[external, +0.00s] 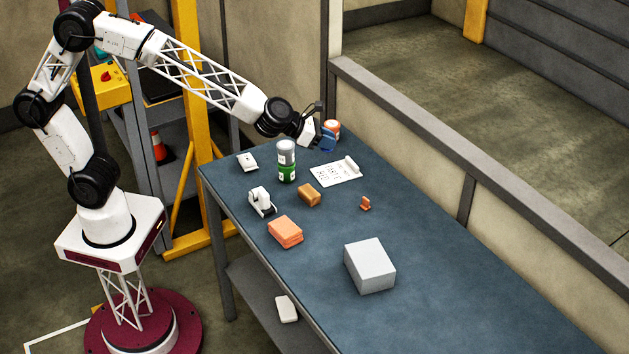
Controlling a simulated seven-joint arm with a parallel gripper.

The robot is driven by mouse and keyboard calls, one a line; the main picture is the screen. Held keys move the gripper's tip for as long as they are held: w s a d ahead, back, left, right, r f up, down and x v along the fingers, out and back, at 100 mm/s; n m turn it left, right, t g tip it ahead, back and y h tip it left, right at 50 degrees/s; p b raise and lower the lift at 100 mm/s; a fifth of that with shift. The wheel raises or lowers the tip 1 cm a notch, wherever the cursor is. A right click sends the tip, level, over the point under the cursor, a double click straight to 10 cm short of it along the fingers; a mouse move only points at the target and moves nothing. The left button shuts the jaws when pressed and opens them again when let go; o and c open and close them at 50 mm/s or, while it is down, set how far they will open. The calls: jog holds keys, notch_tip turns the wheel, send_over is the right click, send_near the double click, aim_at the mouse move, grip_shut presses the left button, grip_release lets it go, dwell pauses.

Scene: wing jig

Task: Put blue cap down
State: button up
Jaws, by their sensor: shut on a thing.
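My gripper (322,134) is at the far end of the blue table (440,260), low over its top. It is shut on a blue thing that looks like the blue cap (328,142). The cap is small here and partly hidden by the fingers. I cannot tell whether it touches the table. An orange and white can (332,127) stands right behind the gripper and is partly covered by it.
A green and grey can (287,160) stands left of the gripper, and a white paper sheet (336,172) lies in front. A tape dispenser (261,201), brown block (309,195), orange block (285,232), small orange piece (365,203) and grey box (369,265) are nearer. The right front is clear.

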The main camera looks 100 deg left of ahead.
jog(key=s+a+r+m+h, duration=0.1)
jog(key=s+a+m+h, duration=0.2)
jog(key=s+a, duration=0.8)
jog(key=s+a+m+h, duration=0.25)
jog(key=s+a, duration=0.65)
jog(key=s, duration=0.5)
jog(key=shift+t, duration=0.3)
notch_tip(320, 180, down, 18)
jog(key=shift+w+f, duration=0.1)
dwell(0.6)
jog(key=shift+a, duration=0.1)
jog(key=shift+w+a+f, duration=0.2)
jog(key=shift+w+a, duration=1.15)
jog(key=shift+w, duration=0.95)
jog(key=shift+w+a+f, duration=0.25)
jog(key=shift+w+a, duration=1.15)
jog(key=shift+w, duration=0.85)
jog(key=shift+w+a+f, duration=0.2)
jog(key=shift+w+a, duration=1.15)
jog(key=shift+w, duration=0.95)
